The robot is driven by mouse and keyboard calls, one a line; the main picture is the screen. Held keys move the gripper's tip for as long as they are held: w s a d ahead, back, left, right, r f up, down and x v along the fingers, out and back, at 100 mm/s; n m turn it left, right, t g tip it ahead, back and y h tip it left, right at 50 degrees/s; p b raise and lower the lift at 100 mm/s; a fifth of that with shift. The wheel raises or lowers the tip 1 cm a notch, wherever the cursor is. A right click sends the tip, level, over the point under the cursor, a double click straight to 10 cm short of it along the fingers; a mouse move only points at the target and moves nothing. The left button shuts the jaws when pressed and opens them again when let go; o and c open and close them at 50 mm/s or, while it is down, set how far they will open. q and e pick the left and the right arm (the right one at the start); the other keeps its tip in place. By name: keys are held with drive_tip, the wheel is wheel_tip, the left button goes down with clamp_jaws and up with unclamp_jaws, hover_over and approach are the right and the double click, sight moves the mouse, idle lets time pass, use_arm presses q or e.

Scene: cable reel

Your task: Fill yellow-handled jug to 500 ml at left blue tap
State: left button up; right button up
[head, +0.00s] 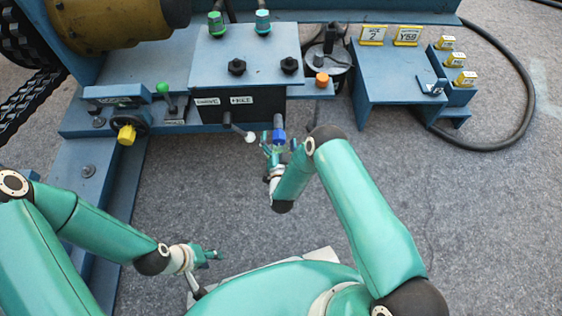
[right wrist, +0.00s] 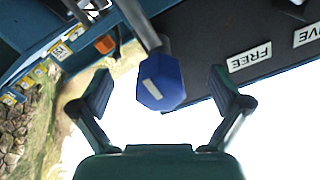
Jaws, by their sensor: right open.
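I see no jug with a yellow handle and nothing clearly a tap. A blue faceted knob (head: 279,134) on a grey rod sticks out from the dark front panel of a blue machine. My right gripper (head: 276,152) is open at this knob. In the right wrist view the blue knob (right wrist: 164,84) shows between the spread fingers, with a gap on each side; contact does not show. To its left in the head view is a second rod with a white ball end (head: 250,138). My left gripper (head: 212,255) is low over the floor, apart from the machine; its fingers are too small to read.
The panel carries white labels, one reading FREE (right wrist: 249,56). A yellow-hubbed handwheel (head: 127,134) and a green-topped lever (head: 163,89) stand left. An orange cap (head: 322,78) and a blue side table (head: 400,75) are right. A black hose (head: 528,95) curves over the floor at right.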

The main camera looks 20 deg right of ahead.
idle(0.4)
drive_tip(key=shift+p+v, duration=0.6)
drive_tip(key=shift+v, duration=0.5)
drive_tip(key=shift+p+v, duration=0.75)
drive_tip(key=shift+v, duration=1.15)
drive_tip(key=shift+r, duration=0.1)
drive_tip(key=shift+d, duration=0.15)
